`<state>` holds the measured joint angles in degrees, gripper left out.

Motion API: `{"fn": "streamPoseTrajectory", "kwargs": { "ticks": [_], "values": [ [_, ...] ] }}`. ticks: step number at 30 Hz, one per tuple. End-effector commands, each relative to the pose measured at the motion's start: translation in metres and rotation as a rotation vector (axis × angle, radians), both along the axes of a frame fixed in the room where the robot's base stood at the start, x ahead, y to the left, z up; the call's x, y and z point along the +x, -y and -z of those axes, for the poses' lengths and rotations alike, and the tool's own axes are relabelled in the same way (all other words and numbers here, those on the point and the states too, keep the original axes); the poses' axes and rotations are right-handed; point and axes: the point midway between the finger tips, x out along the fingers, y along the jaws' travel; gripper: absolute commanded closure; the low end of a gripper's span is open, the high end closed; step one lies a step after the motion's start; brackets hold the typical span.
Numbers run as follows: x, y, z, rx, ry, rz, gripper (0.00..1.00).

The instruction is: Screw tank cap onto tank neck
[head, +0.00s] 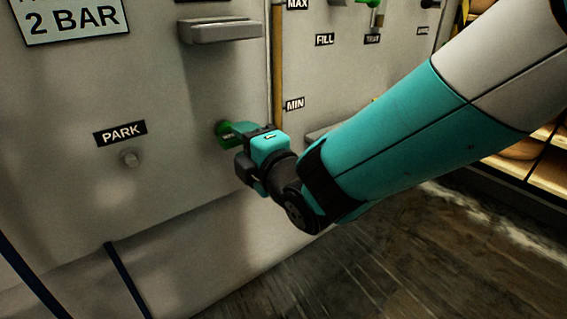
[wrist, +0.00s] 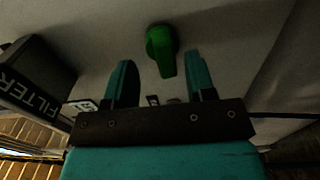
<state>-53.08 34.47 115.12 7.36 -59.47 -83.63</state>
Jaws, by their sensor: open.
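In the head view the green part (head: 223,130) is partly hidden by the fingers. I cannot make out a tank cap or a tank neck for certain in either view.
A grey ledge (head: 219,30) juts out above the gripper. A dark box lettered FILTER (wrist: 35,75) stands at the left of the wrist view. Shelves (head: 530,150) stand at the right.

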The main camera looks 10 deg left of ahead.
Motion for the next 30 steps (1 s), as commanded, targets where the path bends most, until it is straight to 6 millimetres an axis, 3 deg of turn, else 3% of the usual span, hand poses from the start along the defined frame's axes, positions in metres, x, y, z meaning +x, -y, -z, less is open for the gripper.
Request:
{"fn": "streamPoseTrajectory", "kwargs": {
  "ticks": [9, 15, 21, 30],
  "values": [
    [-0.055, 0.062, 0.005, -0.003, 0.003, -0.004, 0.5],
    [-0.082, 0.094, 0.005, 0.002, 0.003, -0.003, 0.5],
    [-0.094, 0.109, 0.002, 0.0, 0.0, -0.001, 0.5],
    [-0.095, 0.111, 0.0, 0.0, 0.0, 0.0, 0.5]
  ]
}}
